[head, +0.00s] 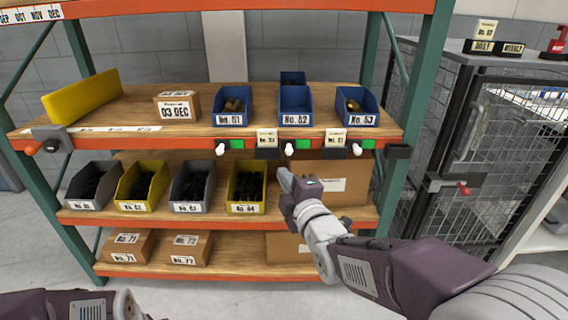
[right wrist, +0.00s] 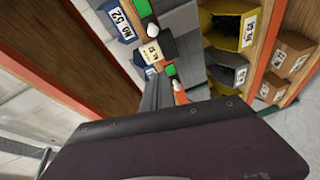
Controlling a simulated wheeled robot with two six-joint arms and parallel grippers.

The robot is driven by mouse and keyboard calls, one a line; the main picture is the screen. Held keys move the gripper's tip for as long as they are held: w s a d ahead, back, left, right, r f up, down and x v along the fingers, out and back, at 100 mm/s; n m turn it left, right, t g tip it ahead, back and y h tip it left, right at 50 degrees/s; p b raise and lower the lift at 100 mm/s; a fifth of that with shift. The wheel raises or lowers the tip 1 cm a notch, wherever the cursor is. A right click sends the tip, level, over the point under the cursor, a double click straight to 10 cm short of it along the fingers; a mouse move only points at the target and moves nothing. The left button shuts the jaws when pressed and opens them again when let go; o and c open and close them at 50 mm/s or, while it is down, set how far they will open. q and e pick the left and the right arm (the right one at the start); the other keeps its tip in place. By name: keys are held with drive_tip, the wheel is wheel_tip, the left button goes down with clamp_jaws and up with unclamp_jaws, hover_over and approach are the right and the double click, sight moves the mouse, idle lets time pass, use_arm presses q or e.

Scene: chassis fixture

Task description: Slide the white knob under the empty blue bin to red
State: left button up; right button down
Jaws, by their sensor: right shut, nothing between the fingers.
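The empty blue bin, No. 52 (head: 296,119), stands on the upper shelf between two filled blue bins. Its white knob (head: 290,148) is on the shelf's front edge below it, with a green patch (head: 303,144) showing just right of the knob. In the right wrist view the knob (right wrist: 153,30) is near the top, beyond the fingertips. My right gripper (head: 284,178) is shut and empty, below the knob in the head view and apart from it in the picture. The fingers also show in the right wrist view (right wrist: 155,88). My left gripper is out of view.
Similar white knobs sit under bins No. 51 (head: 230,110) and No. 53 (head: 357,112). Small cards on black holders (head: 267,141) flank the knob. Yellow and grey bins (head: 247,187) fill the left of the shelf below. A cardboard box (head: 345,185) is behind my right gripper.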

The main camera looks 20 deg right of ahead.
sight(289, 148)
use_arm(q)
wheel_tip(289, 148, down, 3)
drive_tip(key=b, duration=0.2)
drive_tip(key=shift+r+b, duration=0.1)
drive_tip(key=shift+b, duration=0.3)
use_arm(e)
drive_tip(key=w+d+f, duration=0.1)
drive_tip(key=w+d, duration=0.2)
drive_tip(key=w, duration=0.8)
drive_tip(key=shift+f, duration=0.1)
